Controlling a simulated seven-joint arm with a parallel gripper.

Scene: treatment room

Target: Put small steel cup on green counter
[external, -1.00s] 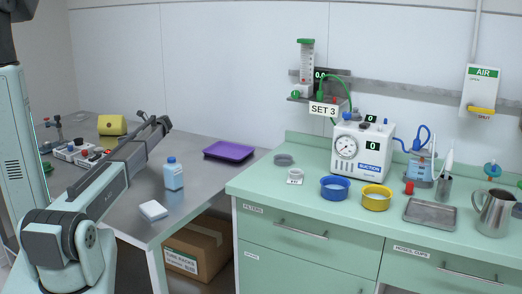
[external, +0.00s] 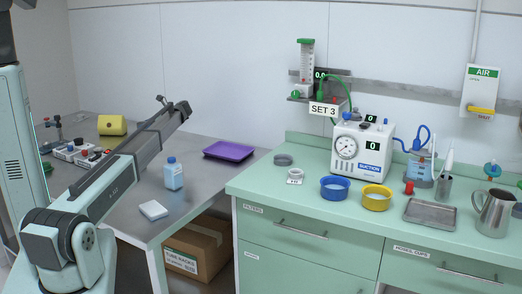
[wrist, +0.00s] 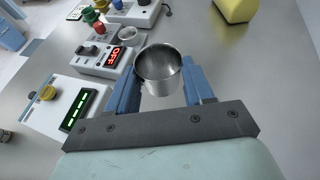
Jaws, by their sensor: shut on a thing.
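The small steel cup (wrist: 160,82) sits between the two blue fingers of my gripper (wrist: 158,74) in the wrist view. The fingers are shut on its sides, and its open mouth faces the camera. In the external view my arm stands over the grey steel table at the left; the cup and the fingers cannot be made out there. The green counter (external: 275,194) is at the right of the external view, apart from the gripper.
On the counter are a blue ring dish (external: 334,188), a yellow one (external: 376,198), a metal tray (external: 430,214), a steel jug (external: 493,213) and a suction unit (external: 361,150). A blue-capped bottle (external: 173,174) and purple tray (external: 229,151) stand on the steel table.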

